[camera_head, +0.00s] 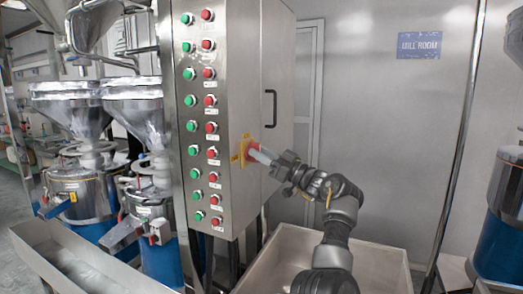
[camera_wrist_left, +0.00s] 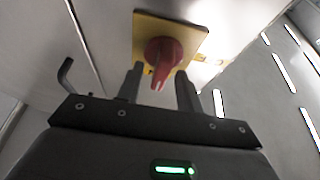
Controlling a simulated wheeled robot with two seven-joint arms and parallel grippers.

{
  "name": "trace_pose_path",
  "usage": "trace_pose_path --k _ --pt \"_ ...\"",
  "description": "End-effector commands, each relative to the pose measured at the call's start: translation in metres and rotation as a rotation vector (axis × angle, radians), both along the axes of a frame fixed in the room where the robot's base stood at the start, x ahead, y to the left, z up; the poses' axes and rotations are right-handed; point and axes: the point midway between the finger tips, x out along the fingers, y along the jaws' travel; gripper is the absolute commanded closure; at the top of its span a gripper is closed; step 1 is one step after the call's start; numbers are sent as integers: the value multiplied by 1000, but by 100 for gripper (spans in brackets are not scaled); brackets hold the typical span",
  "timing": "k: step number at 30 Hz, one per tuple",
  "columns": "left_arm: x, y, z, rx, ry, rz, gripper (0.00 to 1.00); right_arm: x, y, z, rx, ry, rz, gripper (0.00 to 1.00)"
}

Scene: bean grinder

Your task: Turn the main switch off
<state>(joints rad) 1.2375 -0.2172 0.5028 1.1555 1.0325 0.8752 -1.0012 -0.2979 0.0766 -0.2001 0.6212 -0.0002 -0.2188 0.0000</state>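The main switch is a red rotary knob (camera_wrist_left: 165,52) on a square yellow plate (camera_wrist_left: 144,24), fixed to the side of the steel control cabinet. My left gripper (camera_head: 262,154) reaches the switch from the right. In the left wrist view its two fingers (camera_wrist_left: 159,90) are apart, one on each side of the knob's lower end, with visible gaps beside it. I cannot tell whether either finger touches it. My right gripper is not in view.
The cabinet front (camera_head: 222,100) carries rows of green and red buttons. A black door handle (camera_head: 270,108) sticks out above my gripper. A pale open bin (camera_head: 385,262) stands below my arm. Steel hoppers (camera_head: 135,105) stand at the left, and a vertical pole (camera_head: 461,140) at the right.

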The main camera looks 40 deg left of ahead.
Motion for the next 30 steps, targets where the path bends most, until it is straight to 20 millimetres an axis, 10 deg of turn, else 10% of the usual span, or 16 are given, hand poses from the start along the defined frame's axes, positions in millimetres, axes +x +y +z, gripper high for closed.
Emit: trace_pose_path --k 9,17,30 --pt "-1 2 0 1 0 0 65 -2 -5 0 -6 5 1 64" --pt "-1 2 1 0 0 0 99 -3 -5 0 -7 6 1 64" --pt "0 2 -3 20 -65 -1 100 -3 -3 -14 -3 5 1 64"
